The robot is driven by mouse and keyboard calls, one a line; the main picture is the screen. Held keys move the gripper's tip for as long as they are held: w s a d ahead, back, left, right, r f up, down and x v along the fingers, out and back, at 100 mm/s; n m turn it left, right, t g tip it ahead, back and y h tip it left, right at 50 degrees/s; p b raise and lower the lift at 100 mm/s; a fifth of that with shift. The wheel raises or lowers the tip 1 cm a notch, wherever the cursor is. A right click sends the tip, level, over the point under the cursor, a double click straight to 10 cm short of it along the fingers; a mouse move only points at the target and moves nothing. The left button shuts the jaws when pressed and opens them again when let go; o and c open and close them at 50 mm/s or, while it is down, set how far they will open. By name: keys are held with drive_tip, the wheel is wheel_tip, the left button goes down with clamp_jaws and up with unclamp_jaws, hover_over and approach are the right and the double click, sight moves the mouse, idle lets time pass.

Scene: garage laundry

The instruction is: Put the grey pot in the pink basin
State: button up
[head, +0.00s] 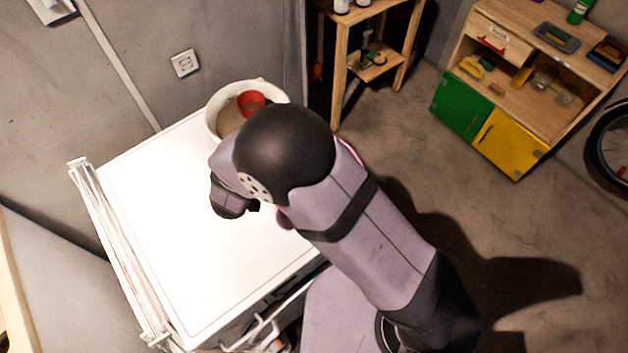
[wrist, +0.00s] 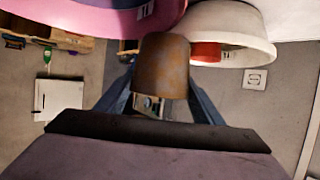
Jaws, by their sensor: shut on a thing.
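My gripper (wrist: 163,75) is shut on a pot (wrist: 162,62), with one finger on each side of it. The pot is a small tapered cylinder that looks rusty brown with grey patches in this light. The pink basin (wrist: 85,18) shows at the top left of the wrist view, close to the pot; I cannot tell whether they touch. In the head view my arm hides the pot, the fingertips and most of the basin; only a sliver of pink rim (head: 351,154) shows at the arm's right side.
A white basin (head: 214,110) with a red cup (head: 251,102) in it stands at the back of the white-topped appliance (head: 170,220), beside the pink basin in the wrist view. The left and front of the top are clear. A drying rack (head: 115,250) lines its left edge.

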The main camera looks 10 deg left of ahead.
drive_tip(key=s+d+r+m+h+p, duration=0.1)
drive_tip(key=s+d+m+h+p, duration=0.4)
drive_tip(key=d, duration=0.6)
wheel_tip(320, 180, down, 6)
drive_tip(key=n+y+b, duration=0.1)
drive_tip(key=shift+s+n+g, duration=0.4)
drive_tip(key=shift+a+f, duration=0.1)
drive_tip(key=shift+f+p, duration=0.5)
drive_tip(key=shift+f, duration=1.3)
drive_tip(key=shift+f, duration=0.1)
drive_tip(key=shift+f, duration=0.15)
drive_tip(key=o, duration=1)
